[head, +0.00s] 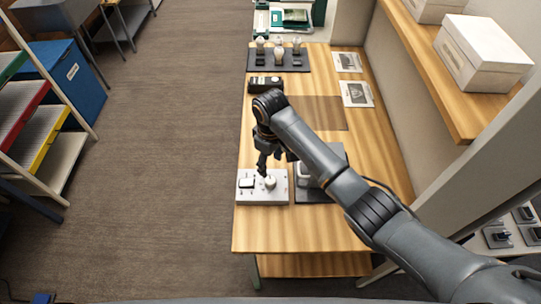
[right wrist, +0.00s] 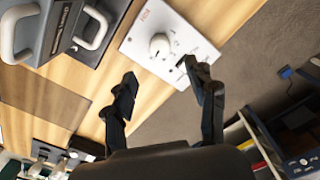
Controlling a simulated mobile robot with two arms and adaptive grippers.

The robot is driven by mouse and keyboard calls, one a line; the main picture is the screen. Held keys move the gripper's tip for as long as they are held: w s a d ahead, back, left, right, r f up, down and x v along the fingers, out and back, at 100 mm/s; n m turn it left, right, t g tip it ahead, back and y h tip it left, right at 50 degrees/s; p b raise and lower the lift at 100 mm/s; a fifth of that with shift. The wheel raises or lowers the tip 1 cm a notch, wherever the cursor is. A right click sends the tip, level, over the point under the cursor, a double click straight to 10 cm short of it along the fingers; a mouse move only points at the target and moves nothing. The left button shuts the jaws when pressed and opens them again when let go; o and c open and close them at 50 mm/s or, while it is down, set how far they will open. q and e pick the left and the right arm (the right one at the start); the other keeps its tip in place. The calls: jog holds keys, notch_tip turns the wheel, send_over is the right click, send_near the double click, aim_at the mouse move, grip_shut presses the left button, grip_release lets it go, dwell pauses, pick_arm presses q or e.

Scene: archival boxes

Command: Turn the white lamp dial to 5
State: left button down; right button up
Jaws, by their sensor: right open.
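The white lamp dial (right wrist: 159,45) is a round knob on a light grey-white panel (right wrist: 135,47). In the head view the dial (head: 270,182) sits right of centre on the panel (head: 261,197), near the table's left edge. The marks around it are too small to read, so its setting cannot be told. My right gripper (right wrist: 160,73) is open and empty. Its fingertips are apart, short of the dial in the wrist view, one overlapping the panel's edge. In the head view the right gripper (head: 268,163) hangs just behind the dial. My left gripper is not in view.
A dark device with pale handles (right wrist: 62,27) stands beside the panel, partly behind my arm in the head view. A black box (head: 265,84), a dark tray of bulbs (head: 278,66) and printed sheets (head: 356,94) lie farther back on the wooden table (head: 300,228). The table's front is clear.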

jog(key=shift+r, duration=1.4)
jog(key=shift+f, duration=0.1)
jog(key=s+d+f+m+y, duration=0.1)
jog(key=s+f+m+y, duration=0.1)
jog(key=s+f, duration=0.4)
jog(key=s+d+r+m+t+h, duration=0.1)
jog(key=s+d+r+m+t, duration=0.15)
jog(key=s+d, duration=0.8)
jog(key=s+d+r+m+t+h, duration=0.1)
jog(key=s+d+r+m, duration=0.25)
jog(key=s+d, duration=0.65)
notch_tip(320, 180, down, 32)
jog(key=s+a+g+b, duration=0.1)
jog(key=s+b, duration=0.1)
jog(key=b, duration=0.3)
jog(key=s+d+f+b, duration=0.1)
jog(key=s+f+b, duration=0.1)
jog(key=s+f, duration=0.6)
jog(key=s+d+f+g+b, duration=0.1)
jog(key=s+d+f+b, duration=0.1)
jog(key=s+f, duration=0.7)
notch_tip(320, 180, down, 4)
jog(key=shift+f+b, duration=0.1)
jog(key=shift+b, duration=0.3)
